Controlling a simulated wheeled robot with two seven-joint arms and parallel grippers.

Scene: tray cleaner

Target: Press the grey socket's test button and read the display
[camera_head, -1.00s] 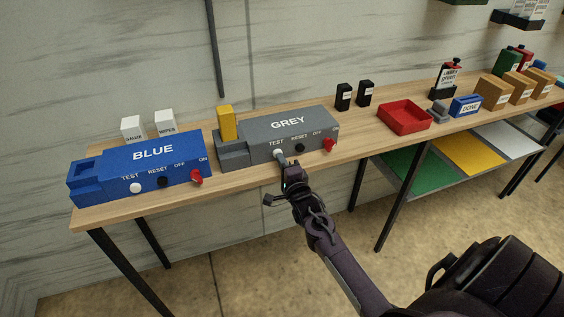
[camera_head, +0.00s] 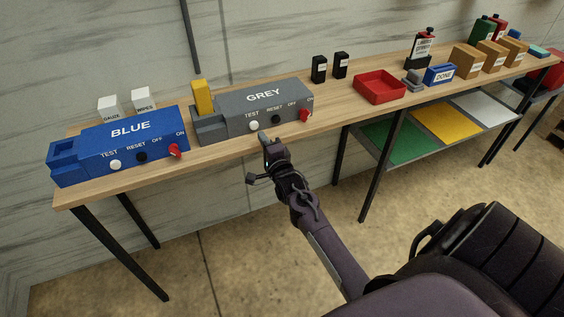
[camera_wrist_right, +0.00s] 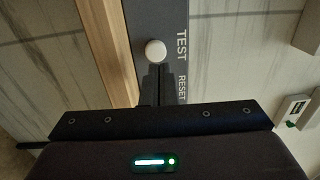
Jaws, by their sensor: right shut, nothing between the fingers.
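The grey box (camera_head: 281,92) labelled GREY stands on the wooden bench, with a yellow block (camera_head: 202,97) upright in the socket at its left end. Its white TEST button (camera_head: 254,125) is in plain sight, and the black RESET button (camera_head: 276,119) and red switch (camera_head: 304,115) are to its right. My right gripper (camera_head: 266,137) is shut and empty, in front of and a little below the TEST button. In the right wrist view the white button (camera_wrist_right: 155,50) shows just beyond the shut fingertips (camera_wrist_right: 155,72); contact cannot be told. I see no display. My left gripper is not in view.
A blue box (camera_head: 112,148) with like controls stands left on the bench (camera_head: 95,188). White GAUZE and WIPES boxes are behind it. To the right are two black boxes, a red tray (camera_head: 380,101) and a blue DONE box (camera_head: 440,73). A shelf with coloured sheets is below.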

